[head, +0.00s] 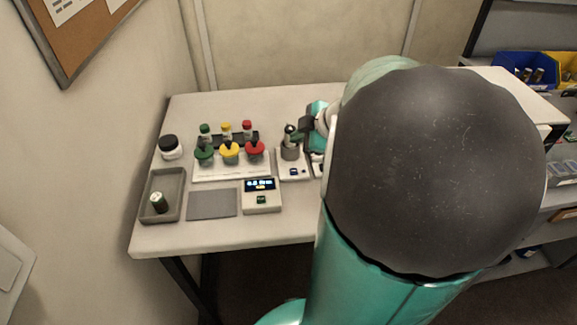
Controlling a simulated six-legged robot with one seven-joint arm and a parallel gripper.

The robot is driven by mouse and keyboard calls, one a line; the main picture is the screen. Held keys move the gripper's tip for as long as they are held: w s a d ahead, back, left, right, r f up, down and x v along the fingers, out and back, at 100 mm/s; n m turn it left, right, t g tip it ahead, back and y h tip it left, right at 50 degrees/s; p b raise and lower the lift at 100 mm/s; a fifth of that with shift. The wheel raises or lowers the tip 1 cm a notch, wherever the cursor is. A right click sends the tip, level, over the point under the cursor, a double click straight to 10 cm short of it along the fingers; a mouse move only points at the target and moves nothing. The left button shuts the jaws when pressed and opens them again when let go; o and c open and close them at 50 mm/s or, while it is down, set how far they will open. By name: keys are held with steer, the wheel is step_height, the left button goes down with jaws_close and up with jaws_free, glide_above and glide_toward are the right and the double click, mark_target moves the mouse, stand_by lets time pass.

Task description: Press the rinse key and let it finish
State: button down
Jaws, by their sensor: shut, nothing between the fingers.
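A white station (285,174) stands on the bench with a grey cup (290,152) on top. A dark-topped upright piece (289,132) stands in the cup, and a small dark blue display or key (294,171) is on the station's front. In front and left is a white box (262,201) with a lit display (260,184) and a small dark green key (261,199). No label is readable, so I cannot tell which key is the rinse key. My gripper (307,124) is shut and empty, just right of the cup, partly hidden by my arm.
Left are a white rack (232,170) with green, yellow and red-topped pieces, a grey mat (212,205), a grey tray (168,219) holding a small cylinder (158,203), and a black-lidded jar (170,147). My arm hides the bench's right part. The front-left edge is clear.

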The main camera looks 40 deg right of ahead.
mark_target(297, 172)
steer(key=shift+f, duration=4.4)
steer(key=shift+f, duration=0.4)
steer(key=shift+f, duration=0.35)
steer(key=shift+r, duration=0.8)
steer(key=shift+r, duration=2.5)
